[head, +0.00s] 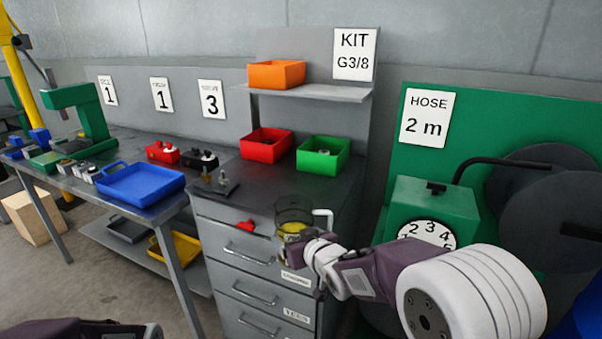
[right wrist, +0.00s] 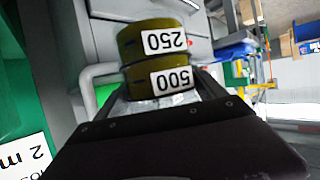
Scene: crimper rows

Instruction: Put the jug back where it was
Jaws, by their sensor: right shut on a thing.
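The jug (head: 293,217) is clear with yellow liquid low in it and a pale handle on its right side. In the head view it looks roughly upright, at the front edge of the grey drawer cabinet; I cannot tell whether it touches the cabinet. My right gripper (head: 311,242) is shut on it from the front right. In the right wrist view the jug (right wrist: 158,62) sits between the fingers, its 250 and 500 labels upside down and its handle at the left. Only part of my left arm shows at the bottom left of the head view.
The cabinet top (head: 285,178) is partly bare, with a small dark fitting stand (head: 215,184) at its left. Red (head: 266,145) and green (head: 323,154) bins stand at its back. A green hose machine (head: 430,210) stands at the right.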

